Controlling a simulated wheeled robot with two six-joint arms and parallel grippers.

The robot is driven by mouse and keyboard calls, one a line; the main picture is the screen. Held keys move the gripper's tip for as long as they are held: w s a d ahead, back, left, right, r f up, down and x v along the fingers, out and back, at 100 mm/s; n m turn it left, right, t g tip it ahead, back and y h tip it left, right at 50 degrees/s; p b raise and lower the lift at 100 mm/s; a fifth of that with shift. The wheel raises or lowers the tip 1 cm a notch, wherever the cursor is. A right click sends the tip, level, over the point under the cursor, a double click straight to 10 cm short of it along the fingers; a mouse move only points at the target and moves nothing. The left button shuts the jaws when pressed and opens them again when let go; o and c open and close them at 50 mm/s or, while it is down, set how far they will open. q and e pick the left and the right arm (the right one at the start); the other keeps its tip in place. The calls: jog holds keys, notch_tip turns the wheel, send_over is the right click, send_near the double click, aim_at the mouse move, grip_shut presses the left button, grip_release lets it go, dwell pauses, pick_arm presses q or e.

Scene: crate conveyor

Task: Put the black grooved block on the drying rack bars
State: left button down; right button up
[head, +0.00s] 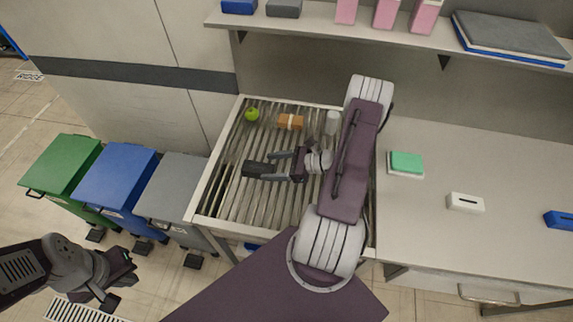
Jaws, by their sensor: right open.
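A black block (254,169) lies on the metal bars (236,205) of a pale-framed rack in the middle of the head view. Its grooves are too small to make out. My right gripper (271,167) reaches in from the right, low over the bars, with its fingers pointing left. It is open, with its fingertips at the block's right end. Whether they touch the block I cannot tell. My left gripper (117,281) hangs over the floor at the lower left, far from the rack, and its jaws are unclear.
A green apple (252,114), an orange-brown box (290,122) and a whitish cup-like object (332,122) sit at the rack's far end. Green (62,163), blue (117,174) and grey (174,186) bins stand left. A counter (430,240) with small items adjoins right; a shelf (330,30) overhangs behind.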

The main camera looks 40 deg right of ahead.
jog(key=b+v, duration=0.1)
jog(key=v, duration=0.8)
jog(key=shift+s+d+r, duration=0.1)
jog(key=shift+s, duration=0.1)
jog(key=a+n+g, duration=0.1)
jog(key=a+n, duration=0.1)
jog(key=a+n+g, duration=0.1)
jog(key=a+g, duration=0.1)
jog(key=s+a+n+g+y, duration=0.1)
jog(key=a+n+g, duration=0.1)
jog(key=a, duration=0.1)
jog(key=shift+r+n, duration=0.3)
jog(key=s+a+r+n+g+h, duration=0.1)
jog(key=a+n+h, duration=0.4)
jog(key=n, duration=0.6)
jog(key=s+a+r+n+g+h, duration=0.1)
jog(key=a+r+n+g+h, duration=0.2)
jog(key=n, duration=0.8)
jog(key=shift+s+a+r+h, duration=0.3)
jog(key=shift+a+h, duration=0.6)
jog(key=shift+a, duration=0.3)
